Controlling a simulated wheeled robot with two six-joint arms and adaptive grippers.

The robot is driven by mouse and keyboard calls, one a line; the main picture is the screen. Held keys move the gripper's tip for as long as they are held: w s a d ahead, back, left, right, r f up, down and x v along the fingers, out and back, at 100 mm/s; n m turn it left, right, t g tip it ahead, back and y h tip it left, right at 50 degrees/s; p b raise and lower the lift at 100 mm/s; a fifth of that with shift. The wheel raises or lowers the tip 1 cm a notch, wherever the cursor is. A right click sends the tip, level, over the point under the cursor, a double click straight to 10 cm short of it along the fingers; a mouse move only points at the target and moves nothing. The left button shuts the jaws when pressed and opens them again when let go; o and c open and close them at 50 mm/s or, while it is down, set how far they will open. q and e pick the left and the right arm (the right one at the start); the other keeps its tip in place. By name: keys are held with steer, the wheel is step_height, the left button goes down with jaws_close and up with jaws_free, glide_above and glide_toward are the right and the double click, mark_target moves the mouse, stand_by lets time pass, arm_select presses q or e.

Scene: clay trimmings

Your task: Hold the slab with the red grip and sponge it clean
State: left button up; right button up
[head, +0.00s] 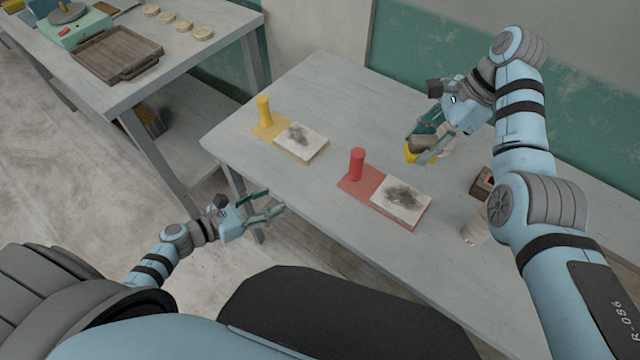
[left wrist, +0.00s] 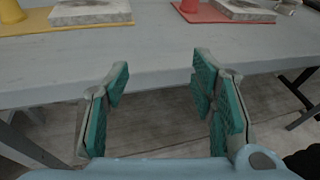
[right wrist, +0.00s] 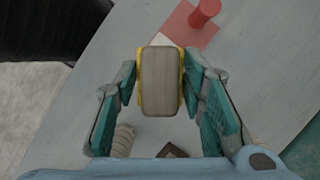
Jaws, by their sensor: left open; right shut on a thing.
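The red grip (head: 357,163) stands upright on a red base (head: 361,184) on the table. A pale slab (head: 400,201) with a dark smudge lies on the right part of that base. My right gripper (head: 430,147) is shut on a sponge (right wrist: 161,83), grey with yellow edges, held above the table behind the slab. My left gripper (head: 268,206) is open and empty, off the table's front edge. In the left wrist view its fingers (left wrist: 160,105) are spread, with the red base (left wrist: 225,12) farther back on the table.
A yellow grip (head: 264,110) stands on a yellow base with another smudged slab (head: 301,141), left of the red one. A small dark box (head: 483,183) and a pale ribbed object (head: 474,229) are at right. A side table (head: 180,75) holds a wooden tray (head: 116,53).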

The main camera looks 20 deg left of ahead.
arm_select(q)
steer(key=d+r+m, duration=0.1)
steer(key=d, duration=0.1)
steer(key=w+d+r+m+h, duration=0.1)
steer(key=m, duration=0.1)
steer(key=shift+d+r, duration=0.1)
steer(key=shift+d, duration=0.3)
steer(key=n+t, duration=0.3)
glide_toward(352, 163)
steer(key=shift+d, duration=0.1)
steer(key=x, duration=1.1)
steer(key=shift+w+d, duration=0.15)
steer(key=shift+w, duration=0.15)
jaws_close()
